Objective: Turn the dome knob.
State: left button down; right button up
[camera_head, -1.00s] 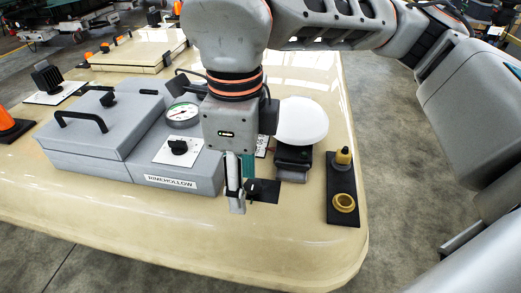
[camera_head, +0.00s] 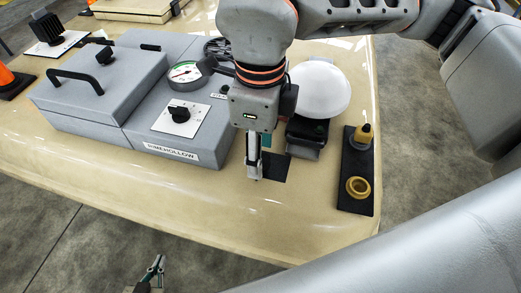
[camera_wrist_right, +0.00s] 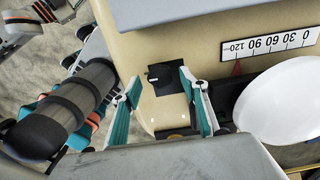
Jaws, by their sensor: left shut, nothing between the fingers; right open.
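The dome knob (camera_head: 320,88) is a smooth white dome on a black base, right of the grey box. My left gripper (camera_head: 156,268) is shut and empty at the bottom, far from the dome.
The grey box (camera_head: 130,90) carries a handle, a gauge (camera_head: 184,72) and a black selector knob (camera_head: 180,114). The front tabletop is mostly clear.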

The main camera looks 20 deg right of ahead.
jog(key=shift+f, duration=0.45)
jog(key=c, duration=1.1)
